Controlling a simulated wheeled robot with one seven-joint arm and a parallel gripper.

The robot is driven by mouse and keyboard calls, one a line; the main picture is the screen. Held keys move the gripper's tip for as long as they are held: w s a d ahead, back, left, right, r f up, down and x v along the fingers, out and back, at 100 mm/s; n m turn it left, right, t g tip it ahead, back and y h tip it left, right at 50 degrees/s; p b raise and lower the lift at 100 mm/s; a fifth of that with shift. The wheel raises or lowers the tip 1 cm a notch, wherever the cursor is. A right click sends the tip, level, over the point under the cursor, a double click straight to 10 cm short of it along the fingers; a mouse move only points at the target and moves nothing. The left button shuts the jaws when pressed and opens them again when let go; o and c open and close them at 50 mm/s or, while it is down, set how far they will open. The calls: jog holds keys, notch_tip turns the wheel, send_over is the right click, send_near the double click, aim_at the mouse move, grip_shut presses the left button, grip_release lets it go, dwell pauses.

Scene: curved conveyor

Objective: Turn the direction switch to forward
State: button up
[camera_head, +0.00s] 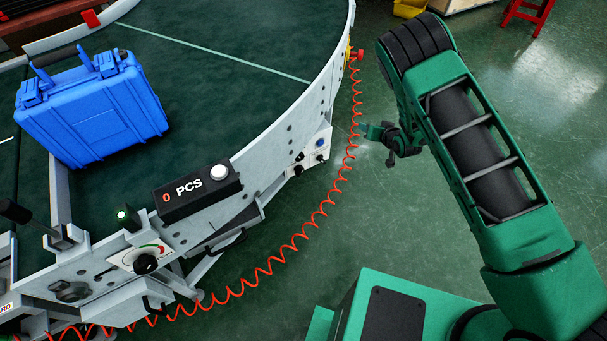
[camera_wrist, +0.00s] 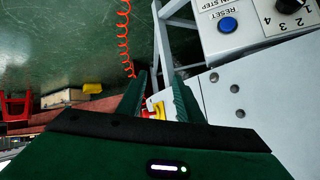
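A white control panel (camera_head: 311,157) on the outer side of the curved conveyor carries a blue button and small black knobs. Its knobs are too small here to tell which one is the direction switch. The wrist view shows part of a white panel (camera_wrist: 257,45) at the upper right, with a blue reset button (camera_wrist: 228,25) and a black knob (camera_wrist: 289,4) above numbers, cut off by the frame edge. My gripper (camera_head: 376,132) is just right of the panel, apart from it. In the wrist view my gripper (camera_wrist: 160,76) has its two green fingers apart with nothing held between them.
A blue case (camera_head: 92,110) stands on the conveyor belt. A coiled orange cable (camera_head: 318,214) hangs along the conveyor's outer side, between it and my arm. A nearer panel has a black dial (camera_head: 146,263), beside a counter box (camera_head: 199,193). Green floor lies open beyond the gripper.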

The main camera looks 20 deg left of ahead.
jog(key=s+a+f+n+y, duration=0.2)
jog(key=s+a+f+y, duration=0.1)
jog(key=s+a+f, duration=0.5)
jog(key=g+y, duration=0.2)
jog(key=y, duration=0.1)
send_near(302, 173)
jog(key=shift+n, duration=0.4)
jog(key=x, duration=0.9)
jog(key=shift+w+a, duration=0.1)
jog(key=shift+a, duration=0.2)
grip_shut()
